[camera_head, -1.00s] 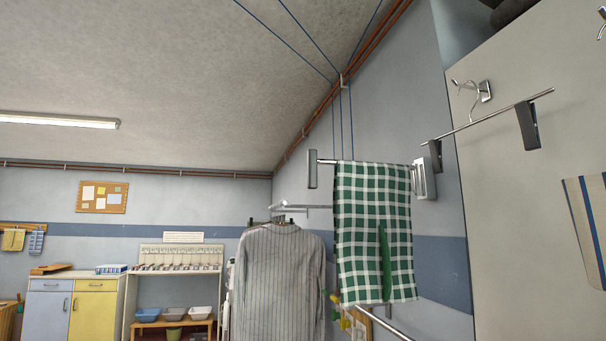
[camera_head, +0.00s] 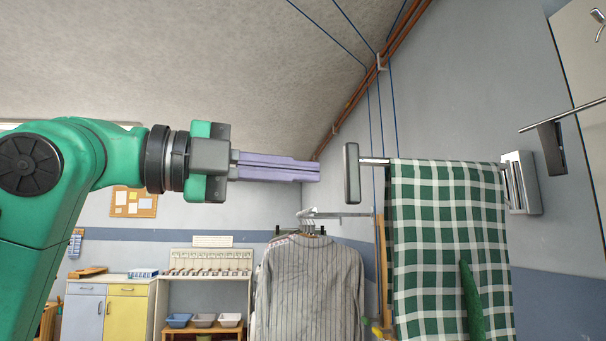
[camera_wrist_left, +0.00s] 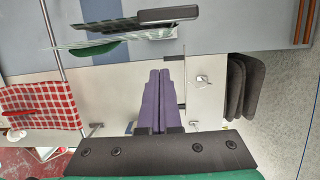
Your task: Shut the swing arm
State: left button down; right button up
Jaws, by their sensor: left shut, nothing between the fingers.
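The swing arm is a thin metal bar (camera_head: 375,161) on a grey wall bracket (camera_head: 522,182), with a dark grey end piece (camera_head: 352,173). It sticks out from the wall, with a green checked cloth (camera_head: 450,240) draped over it. My left gripper (camera_head: 319,172), with purple fingers, is shut and empty. In the head view its tips point at the end piece across a small gap; depth is hard to judge. In the left wrist view my left gripper (camera_wrist_left: 160,72) is at the middle, and the end piece (camera_wrist_left: 168,14) is above it. My right gripper is not in view.
A striped shirt (camera_head: 310,285) hangs on a rail below my gripper. Another bar with a dark end piece (camera_head: 551,148) is at the right. The wrist view shows a red checked cloth (camera_wrist_left: 40,107) at the left. Cabinets (camera_head: 105,305) stand at the back.

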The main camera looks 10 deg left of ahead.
aim_at(348, 178)
pick_arm(q)
jog(key=w+d+p, duration=0.1)
jog(key=w+d, duration=0.1)
jog(key=w+d+p, duration=0.2)
jog(key=w, duration=0.1)
jog(key=w+d+p, duration=0.1)
jog(key=w+d, duration=0.1)
jog(key=shift+w+r, duration=0.15)
jog(key=shift+w, duration=0.1)
jog(key=shift+w+a+p, duration=0.2)
jog(key=shift+a+p, duration=0.05)
jog(key=shift+p, duration=0.1)
jog(key=shift+a, duration=0.2)
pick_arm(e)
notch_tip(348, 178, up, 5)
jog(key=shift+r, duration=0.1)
pick_arm(q)
jog(key=shift+d, duration=0.1)
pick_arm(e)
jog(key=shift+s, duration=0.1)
